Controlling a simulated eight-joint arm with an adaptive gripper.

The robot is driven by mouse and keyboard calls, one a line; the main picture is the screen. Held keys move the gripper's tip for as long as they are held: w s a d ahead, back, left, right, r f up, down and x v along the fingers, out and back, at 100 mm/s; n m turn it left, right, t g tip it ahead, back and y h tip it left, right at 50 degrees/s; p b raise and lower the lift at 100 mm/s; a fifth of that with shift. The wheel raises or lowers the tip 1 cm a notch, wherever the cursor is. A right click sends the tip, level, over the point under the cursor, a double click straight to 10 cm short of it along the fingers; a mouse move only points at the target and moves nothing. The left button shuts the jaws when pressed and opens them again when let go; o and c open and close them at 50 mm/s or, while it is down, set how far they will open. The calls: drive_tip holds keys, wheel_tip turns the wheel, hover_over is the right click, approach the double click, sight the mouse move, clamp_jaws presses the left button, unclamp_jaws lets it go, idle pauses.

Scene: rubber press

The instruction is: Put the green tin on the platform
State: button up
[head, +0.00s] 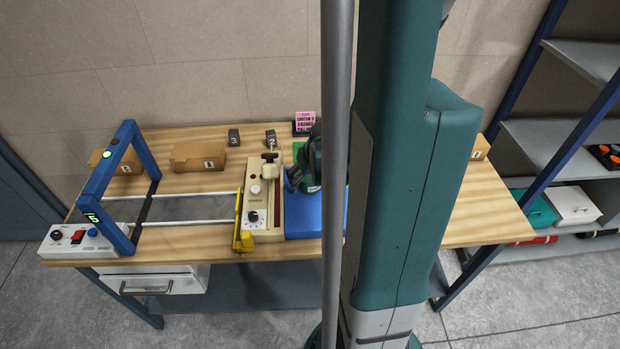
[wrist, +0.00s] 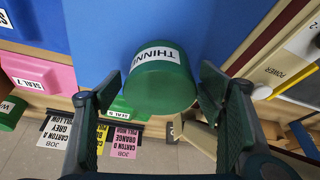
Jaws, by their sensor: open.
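The green tin (wrist: 160,88) with a white label reading "THINN…" sits between the two fingers of my gripper (wrist: 160,78) in the wrist view. The fingers are open, with a visible gap on each side of the tin. In the head view my gripper (head: 305,178) is over the back of the blue surface (head: 308,222), and green shows around it, mostly hidden. The blue surface also shows behind the tin in the wrist view (wrist: 215,28). I cannot tell whether the tin rests on it. Which surface is the platform is unclear.
A beige control box (head: 262,195) with knobs and a yellow bracket (head: 242,232) stands just left. A blue frame (head: 123,185) and white switch box (head: 85,242) are farther left. A cardboard carton (head: 198,157) lies at the back. My arm hides the table's right middle.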

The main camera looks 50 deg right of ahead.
drive_tip(key=shift+r, duration=0.2)
drive_tip(key=p+v, duration=0.1)
drive_tip(key=v, duration=1)
drive_tip(key=shift+s+r, duration=0.2)
drive_tip(key=shift+r, duration=0.05)
idle(0.4)
drive_tip(key=shift+a, duration=0.1)
idle(0.4)
